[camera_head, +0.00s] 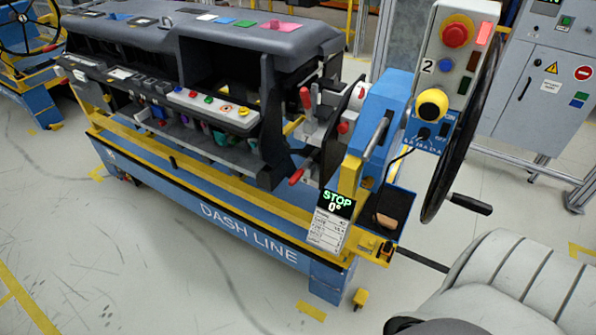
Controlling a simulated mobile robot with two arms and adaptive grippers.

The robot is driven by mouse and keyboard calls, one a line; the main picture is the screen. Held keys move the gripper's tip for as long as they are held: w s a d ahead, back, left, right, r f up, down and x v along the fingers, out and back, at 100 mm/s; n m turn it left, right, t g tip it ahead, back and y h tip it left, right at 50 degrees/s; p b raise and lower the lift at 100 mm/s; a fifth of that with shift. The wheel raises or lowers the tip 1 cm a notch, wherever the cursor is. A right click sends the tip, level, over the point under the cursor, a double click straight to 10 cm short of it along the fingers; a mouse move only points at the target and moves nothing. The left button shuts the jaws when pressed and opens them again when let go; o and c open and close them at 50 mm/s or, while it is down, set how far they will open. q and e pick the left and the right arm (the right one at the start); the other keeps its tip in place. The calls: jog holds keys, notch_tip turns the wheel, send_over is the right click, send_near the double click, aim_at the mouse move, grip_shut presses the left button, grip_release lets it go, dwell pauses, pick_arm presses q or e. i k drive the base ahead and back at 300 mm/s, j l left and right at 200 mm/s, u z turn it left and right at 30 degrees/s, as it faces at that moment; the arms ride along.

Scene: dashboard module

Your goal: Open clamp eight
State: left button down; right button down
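Toggle clamps with red handles sit at the right end of the black dashboard module (215,38). One red handle (305,97) stands up at the upper left of this group. Another red handle (296,177) points down and left below it. More red tips (343,127) show beside the blue end bracket (385,110). I cannot read any clamp numbers, so I cannot tell which is clamp eight. Parts of the clamps are hidden behind the bracket and module. Neither gripper shows; only a white-grey arm link of mine is at the lower right.
The blue DASH LINE stand (215,215) carries the module. A large black handwheel (462,130) and a control box (455,60) with a red button stand at its right. A small display (336,203) reads STOP 0°. Grey floor (90,250) in front is clear.

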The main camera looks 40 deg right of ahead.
aim_at(293, 180)
jog(key=z, duration=0.45)
jog(key=i+j+z, duration=0.1)
jog(key=z, duration=0.75)
jog(key=i+j+z, duration=0.1)
jog(key=z, duration=0.3)
